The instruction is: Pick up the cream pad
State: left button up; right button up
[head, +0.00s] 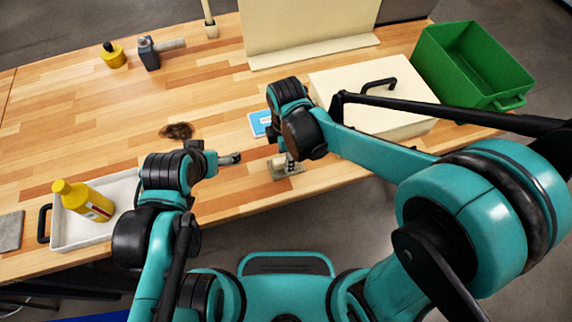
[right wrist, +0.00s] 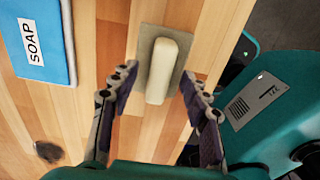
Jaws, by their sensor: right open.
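The cream pad (right wrist: 162,70) is a pale, rounded block lying on a thin grey square (right wrist: 147,43) on the wooden table. In the right wrist view it lies between and just beyond the fingers of my right gripper (right wrist: 159,90). These fingers are spread, with nothing held between them. In the head view my right gripper (head: 287,164) points down over the grey square (head: 287,172) near the table's front edge, and partly hides the pad. My left gripper (head: 232,158) is left of it, pointing right; its finger opening is too small to make out.
A blue soap packet (head: 259,123) lies behind my right gripper. A white tray (head: 100,233) with a yellow bottle (head: 83,200) is at left. A cream box (head: 345,82) and green crate (head: 470,68) are at right. The table's middle is mostly clear, with a dark stain (head: 177,130).

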notch_tip(320, 180, down, 2)
jog(key=shift+r, duration=0.1)
grip_shut()
jog(key=shift+r, duration=0.15)
jog(key=shift+r, duration=0.3)
jog(key=r+p, duration=0.1)
jog(key=r, duration=0.1)
jog(key=r+p, duration=0.1)
jog(key=r, duration=0.1)
jog(key=shift+s+d, duration=0.2)
jog(key=shift+d, duration=0.2)
jog(key=s+d+r+p, duration=0.3)
jog(key=s+d+r, duration=0.2)
jog(key=d, duration=0.4)
jog(key=shift+d+r, duration=0.25)
jog(key=shift+r, duration=0.3)
